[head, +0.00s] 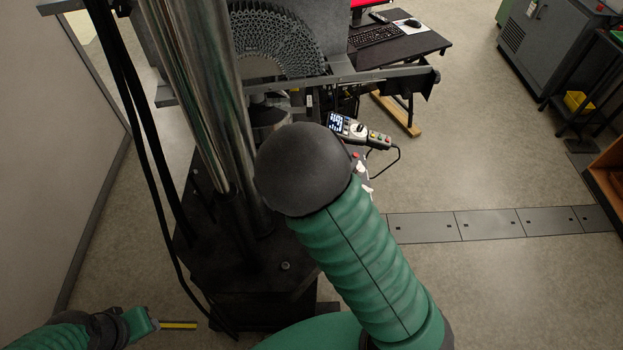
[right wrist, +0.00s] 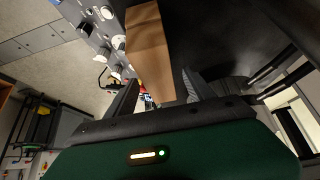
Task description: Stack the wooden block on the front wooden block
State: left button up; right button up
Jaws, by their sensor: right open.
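In the right wrist view, a tan wooden block (right wrist: 150,48) runs from the top edge down toward my right gripper (right wrist: 160,78). The right gripper's two black fingers are apart, one to each side of the block's near end in the picture; I cannot tell whether they touch it. No second block can be made out. In the head view my right arm's black and green links cover the middle, and its gripper is hidden.
A testing machine with shiny columns (head: 195,90) and a dark base stands at left centre. A handheld controller (head: 350,129) with a screen is beside it. A desk with a keyboard (head: 375,36) is behind. A grey cabinet (head: 545,40) stands at upper right. Floor at right is open.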

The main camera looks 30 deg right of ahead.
jog(key=v, duration=1.1)
jog(key=s+a+f+n+g+y, duration=0.3)
jog(key=s+a+n, duration=0.3)
jog(key=s+a, duration=0.2)
jog(key=s, duration=0.2)
jog(key=shift+s+f, duration=0.35)
jog(key=shift+f, duration=0.05)
jog(key=shift+a, duration=0.1)
